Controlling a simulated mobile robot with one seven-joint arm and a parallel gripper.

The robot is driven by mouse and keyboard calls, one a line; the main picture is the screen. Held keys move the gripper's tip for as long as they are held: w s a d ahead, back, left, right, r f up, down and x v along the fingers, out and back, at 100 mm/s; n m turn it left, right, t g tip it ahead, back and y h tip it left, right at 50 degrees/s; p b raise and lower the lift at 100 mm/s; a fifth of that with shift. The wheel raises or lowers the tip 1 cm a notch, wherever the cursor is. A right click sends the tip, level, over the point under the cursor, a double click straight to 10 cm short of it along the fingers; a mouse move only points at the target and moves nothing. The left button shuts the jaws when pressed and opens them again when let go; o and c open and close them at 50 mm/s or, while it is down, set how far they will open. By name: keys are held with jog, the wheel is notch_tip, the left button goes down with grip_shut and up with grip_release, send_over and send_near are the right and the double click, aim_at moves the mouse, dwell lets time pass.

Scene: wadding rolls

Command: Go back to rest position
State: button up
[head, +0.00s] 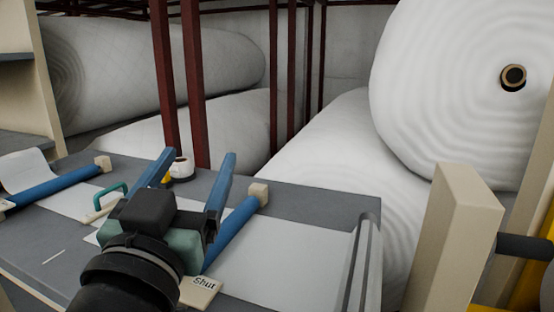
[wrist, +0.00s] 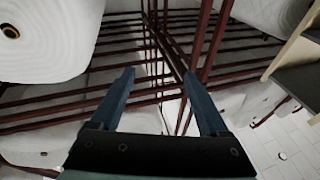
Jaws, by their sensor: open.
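My gripper (head: 193,170) shows in the head view above the grey table, with its two blue fingers spread apart and nothing between them. In the wrist view my gripper (wrist: 167,95) is also open and empty, pointing toward dark red rack bars (wrist: 150,50) and white wadding rolls. The arm comes up from the bottom of the head view and hides part of the table.
The grey table (head: 330,200) bears blue bars (head: 60,185), white sheets, a teal-handled tool (head: 110,197), a white and yellow roll (head: 181,168) and a "Shut" label (head: 201,288). A beige post (head: 455,240) is at right.

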jog(key=s+d+r+n+t+y+p, duration=0.1)
jog(key=s+d+r+t, duration=0.2)
jog(key=s+d+r, duration=0.4)
jog(key=s+d+r+n+t+p, duration=0.1)
jog(key=s+d+r+t, duration=0.25)
jog(key=r, duration=0.65)
notch_tip(320, 180, up, 23)
jog(key=p, duration=2.3)
jog(key=shift+a, duration=0.4)
